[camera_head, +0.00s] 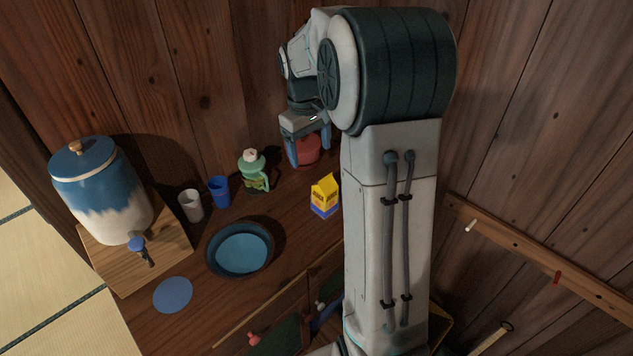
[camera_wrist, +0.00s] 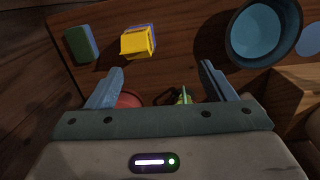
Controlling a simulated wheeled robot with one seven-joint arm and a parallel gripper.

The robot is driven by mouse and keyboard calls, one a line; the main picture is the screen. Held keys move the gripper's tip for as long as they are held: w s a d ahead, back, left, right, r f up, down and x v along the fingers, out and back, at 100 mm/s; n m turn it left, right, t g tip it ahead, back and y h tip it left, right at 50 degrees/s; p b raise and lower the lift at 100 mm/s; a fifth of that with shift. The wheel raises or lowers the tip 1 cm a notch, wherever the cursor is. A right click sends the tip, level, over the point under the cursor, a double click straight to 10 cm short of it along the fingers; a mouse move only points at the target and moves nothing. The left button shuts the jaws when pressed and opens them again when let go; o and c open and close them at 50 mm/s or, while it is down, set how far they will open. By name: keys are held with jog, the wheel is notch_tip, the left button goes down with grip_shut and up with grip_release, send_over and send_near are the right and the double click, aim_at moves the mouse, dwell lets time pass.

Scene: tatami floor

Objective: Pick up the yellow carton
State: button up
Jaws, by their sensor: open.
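The yellow carton (camera_head: 325,194) with a blue lower part stands upright on the wooden counter, just left of my arm. In the wrist view the yellow carton (camera_wrist: 137,42) shows from above, beyond my fingertips and left of centre. My gripper (camera_head: 309,148) is open and empty near the back wall, apart from the carton. Its two fingers spread wide in the wrist view (camera_wrist: 162,78). A red round thing (camera_head: 307,150) lies behind and between the fingers, partly hidden by them; it also shows in the wrist view (camera_wrist: 128,100).
A green bottle (camera_head: 254,172), blue cup (camera_head: 219,191), white cup (camera_head: 191,205) and dark bowl (camera_head: 212,254) stand left of the carton. A blue-and-white dispenser (camera_head: 100,190) sits far left on a wooden stand. A green block (camera_wrist: 80,44) is beside the carton. A blue disc (camera_head: 173,294) lies in front.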

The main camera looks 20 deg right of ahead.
send_over(326, 183)
jog(key=w+a, duration=0.1)
jog(key=w, duration=0.1)
notch_tip(326, 183, down, 2)
jog(key=f+g+p, duration=0.1)
jog(key=shift+n, duration=0.4)
jog(key=f, duration=0.5)
jog(key=f+p, duration=0.1)
jog(key=f, duration=0.2)
jog(key=shift+s+d, duration=0.2)
jog(key=shift+d, duration=0.1)
jog(key=shift+s+d+f+p, duration=0.1)
jog(key=shift+s+f+p, duration=0.15)
jog(key=shift+f, duration=0.65)
jog(key=shift+s+d+f+p, duration=0.1)
jog(key=shift+f+p, duration=0.15)
jog(key=shift+f, duration=0.7)
jog(key=shift+s+d+f+p, duration=0.1)
jog(key=shift+s+f+p, duration=0.15)
jog(key=shift+f, duration=0.65)
jog(key=shift+c, duration=0.3)
jog(key=c, duration=1.6)
